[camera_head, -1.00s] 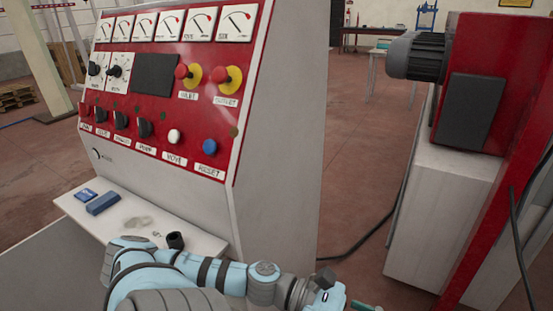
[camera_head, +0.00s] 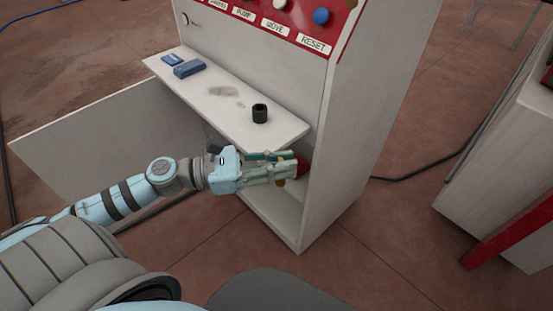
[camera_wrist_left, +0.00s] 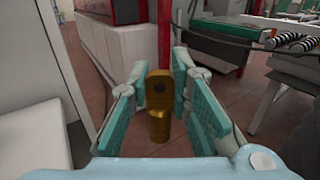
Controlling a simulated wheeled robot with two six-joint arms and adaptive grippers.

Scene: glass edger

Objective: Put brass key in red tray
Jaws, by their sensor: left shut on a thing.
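The brass key (camera_wrist_left: 158,105) shows between the two teal-padded fingers in the left wrist view, with its holed head upward. In the head view only small brass-yellow bits of the key (camera_head: 281,183) show at the fingertips. My left gripper (camera_head: 276,168) is shut on the key, just below and in front of the shelf's right end. A small red thing (camera_head: 303,167) shows just beyond the fingertips inside the cabinet's lower opening. It may be the red tray, but the gripper and cabinet hide most of it. My right gripper is not in view.
The white shelf (camera_head: 215,90) carries a black cylinder (camera_head: 260,113) and two blue items, one of them a blue block (camera_head: 189,68). The cabinet's side wall (camera_head: 365,110) stands right of the gripper. A black cable (camera_head: 420,175) lies on the floor.

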